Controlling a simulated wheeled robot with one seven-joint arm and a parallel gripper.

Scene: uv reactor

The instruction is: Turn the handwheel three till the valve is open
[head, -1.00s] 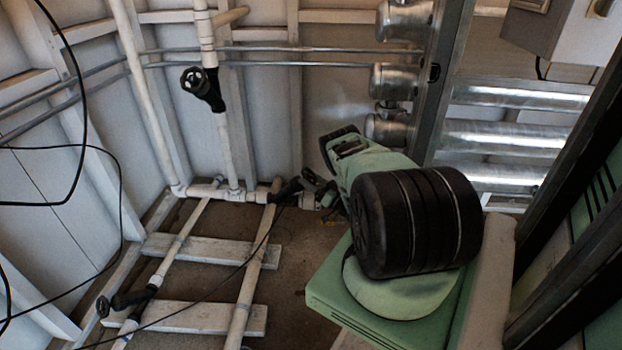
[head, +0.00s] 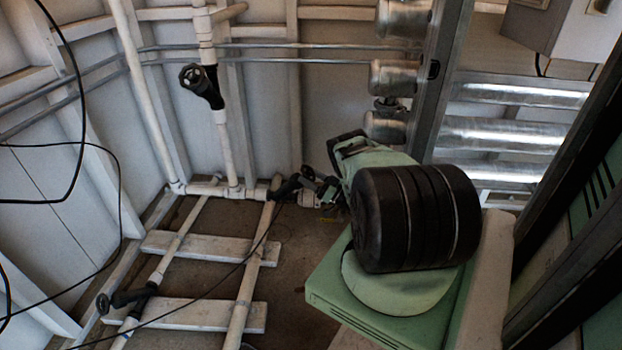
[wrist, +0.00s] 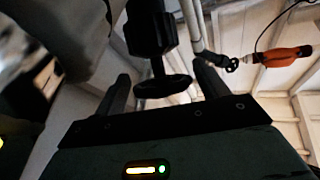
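A black handwheel (wrist: 165,86) on a dark valve body (wrist: 150,28) shows in the wrist view. It sits between the two spread fingers of my gripper (wrist: 162,73), with gaps on both sides. My gripper is open; I see no finger touching the wheel. In the head view my gripper (head: 328,192) is low by the back wall, beside a black valve (head: 288,188) on the low pipe; my arm hides part of this spot. Another black handwheel (head: 191,77) is on the upright pipe, and another dark valve (head: 130,297) is on the floor pipe. No numbers are readable.
White pipes (head: 240,310) and boards (head: 210,248) lie on the floor. Metal cylinders (head: 395,77) and a steel post (head: 440,90) stand near my arm. A black cable (head: 82,130) hangs at left. An orange object (wrist: 290,57) is beside a second wheel (wrist: 230,63).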

